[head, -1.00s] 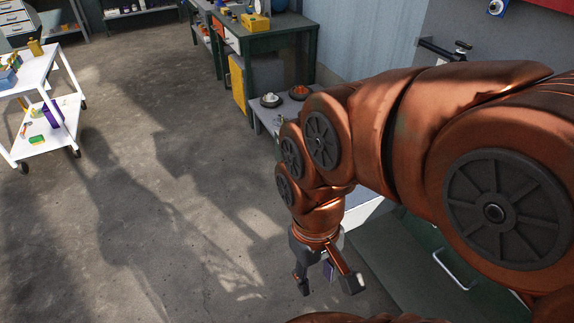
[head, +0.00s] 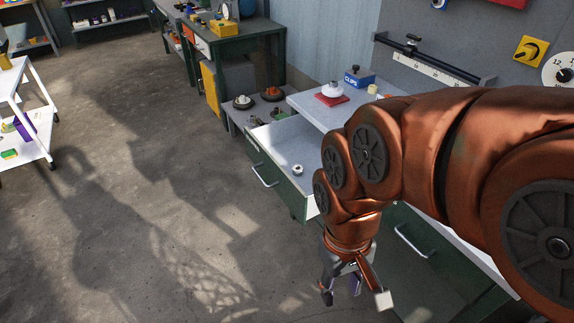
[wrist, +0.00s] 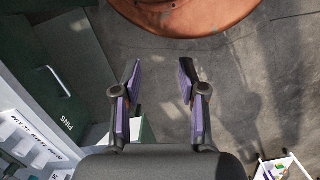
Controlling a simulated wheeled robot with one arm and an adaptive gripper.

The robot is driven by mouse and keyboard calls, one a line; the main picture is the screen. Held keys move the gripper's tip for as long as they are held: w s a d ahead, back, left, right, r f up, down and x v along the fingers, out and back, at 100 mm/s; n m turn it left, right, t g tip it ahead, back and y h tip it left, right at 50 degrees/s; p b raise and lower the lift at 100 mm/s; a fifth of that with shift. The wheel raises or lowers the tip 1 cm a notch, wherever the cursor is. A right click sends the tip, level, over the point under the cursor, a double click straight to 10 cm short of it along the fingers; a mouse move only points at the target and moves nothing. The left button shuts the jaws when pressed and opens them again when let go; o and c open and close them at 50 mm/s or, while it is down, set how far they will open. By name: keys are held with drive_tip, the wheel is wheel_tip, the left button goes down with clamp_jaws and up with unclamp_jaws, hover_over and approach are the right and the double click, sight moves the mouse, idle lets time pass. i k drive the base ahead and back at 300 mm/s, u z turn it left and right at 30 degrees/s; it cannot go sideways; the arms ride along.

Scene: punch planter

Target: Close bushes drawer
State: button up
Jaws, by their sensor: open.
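One drawer (head: 294,142) stands pulled out from the workbench, left of my arm in the head view. It has a pale inside, a green front and a silver handle (head: 262,178), and a small ring-shaped part (head: 297,169) lies in it. I cannot read its label. Part of its green front (wrist: 147,130) seems to show beyond my gripper in the wrist view. My gripper (head: 356,299) hangs low over the floor, in front of the bench and nearer than the open drawer. Its fingers (wrist: 159,75) are apart and empty.
A drawer marked PINS (wrist: 66,123) is shut, with a silver handle (wrist: 60,82). The bench top holds a red pad (head: 331,100) with a white part and a blue CLIPS box (head: 358,77). A white cart (head: 22,140) stands far left. The floor between is clear.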

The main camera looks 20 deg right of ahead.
sight(274, 148)
drive_tip(key=z, duration=0.05)
drive_tip(key=i, duration=0.4)
drive_tip(key=u, duration=1.2)
drive_tip(key=i, duration=0.2)
drive_tip(key=u, duration=0.85)
